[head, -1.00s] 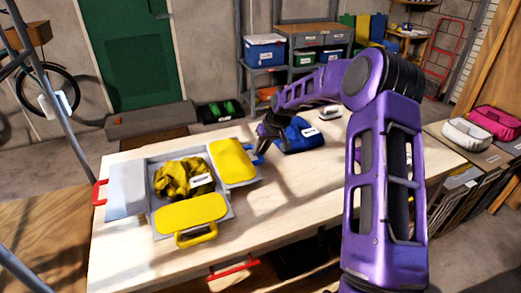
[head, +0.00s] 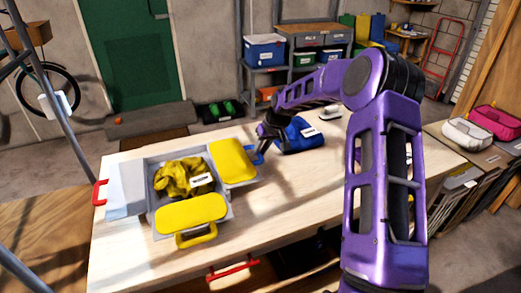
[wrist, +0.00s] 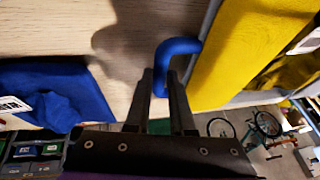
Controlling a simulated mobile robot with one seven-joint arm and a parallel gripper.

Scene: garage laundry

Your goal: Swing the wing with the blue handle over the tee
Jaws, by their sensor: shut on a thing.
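The folding board (head: 151,172) lies on the workbench with a crumpled yellow tee (head: 180,181) in its middle. The wing with the blue handle (head: 233,161) is yellow and lies to the right of the tee, not over it. Its blue handle (head: 258,155) also shows in the wrist view (wrist: 178,47). My gripper (wrist: 161,84) is shut on this blue handle at the wing's outer edge; in the head view my wrist partly hides the contact.
A grey wing with a red handle (head: 126,188) is at the left. A yellow wing with a yellow handle (head: 191,212) is at the front. A blue folded cloth (head: 299,135) lies right of my gripper.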

